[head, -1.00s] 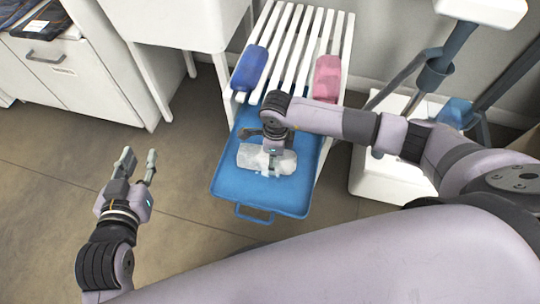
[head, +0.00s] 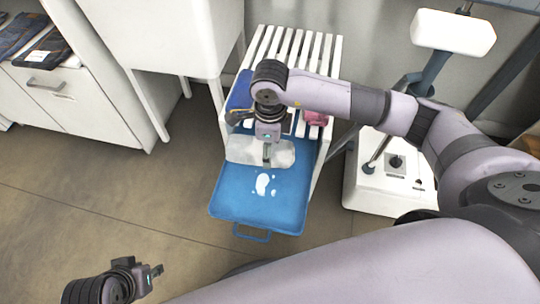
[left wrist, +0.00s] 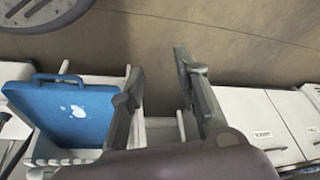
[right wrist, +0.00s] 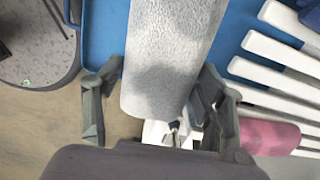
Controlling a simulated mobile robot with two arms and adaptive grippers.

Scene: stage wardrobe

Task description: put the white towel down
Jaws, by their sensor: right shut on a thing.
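The white towel (head: 262,149) is a rolled, textured bundle above the far part of the blue tray (head: 230,196); it also fills the middle of the right wrist view (right wrist: 168,55). My right gripper (head: 267,157) is shut on the towel and seems to hold it above the tray; the exact gap is hard to tell. Irregular white spots (head: 263,184) lie on the tray's bare surface. My left gripper (head: 154,278) is low at the left of the head view, away from the towel. In the left wrist view its fingers (left wrist: 160,85) are apart and empty.
The tray rests at the near end of a white slatted rack (head: 290,48). A blue roll (head: 239,94) and a pink roll (head: 315,118) lie on the slats, partly hidden by my right arm. A white stand (head: 390,188) is right, a white cabinet (head: 85,98) left.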

